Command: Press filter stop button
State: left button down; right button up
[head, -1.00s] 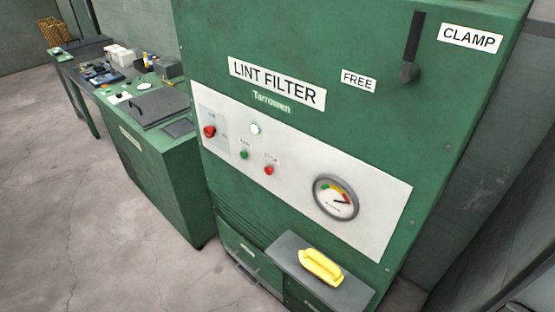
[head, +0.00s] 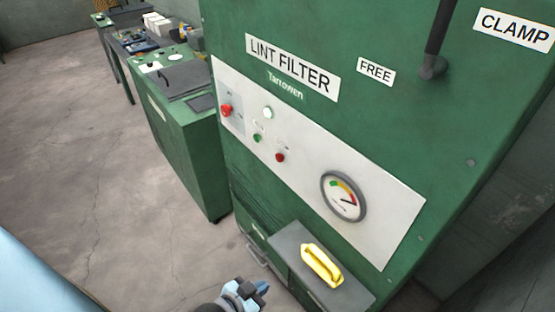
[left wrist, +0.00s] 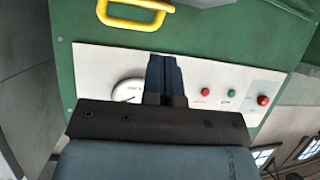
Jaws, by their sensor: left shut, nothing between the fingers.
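The green lint filter cabinet (head: 400,120) has a white control panel (head: 312,165). On it are a small red button (head: 280,157), a small green button (head: 257,138) up and left of it, and a larger red knob-like button (head: 227,111) farther left. Their labels are too small to read. My left gripper (head: 262,287) is low in front of the cabinet, below the panel and apart from the buttons. It is shut and empty. In the left wrist view its fingers (left wrist: 165,75) overlap the panel, between the gauge and the small red button (left wrist: 205,92). My right gripper is out of view.
A round gauge (head: 343,196) and a white lamp (head: 268,113) share the panel. A yellow handle (head: 321,264) sticks out on a grey ledge right of my left gripper. A black lever (head: 437,45) is higher up. A green bench (head: 185,130) stands left; floor there is clear.

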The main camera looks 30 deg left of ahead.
aim_at(280, 158)
pick_arm(q)
jog(key=w+a+r+n+t+b, duration=0.1)
jog(key=w+a+r+t+b, duration=0.1)
jog(key=w+a+t, duration=0.3)
jog(key=w+a+r+t+b, duration=0.1)
jog(key=w+a+r+b, duration=0.1)
jog(key=w, duration=0.6)
jog(key=w+a+r+n+t+y+b, duration=0.3)
jog(key=w+a+r+t+y, duration=0.3)
jog(key=a, duration=0.4)
notch_tip(280, 158, up, 3)
jog(key=shift+w+a+f+n+t+y, duration=0.15)
jog(key=shift+w+a+n+t+y, duration=0.25)
jog(key=shift+t+y, duration=0.15)
jog(key=w+d+b, duration=0.2)
jog(key=w+d, duration=0.1)
jog(key=w, duration=0.5)
jog(key=shift+d+b, duration=0.2)
jog(key=shift+b, duration=0.2)
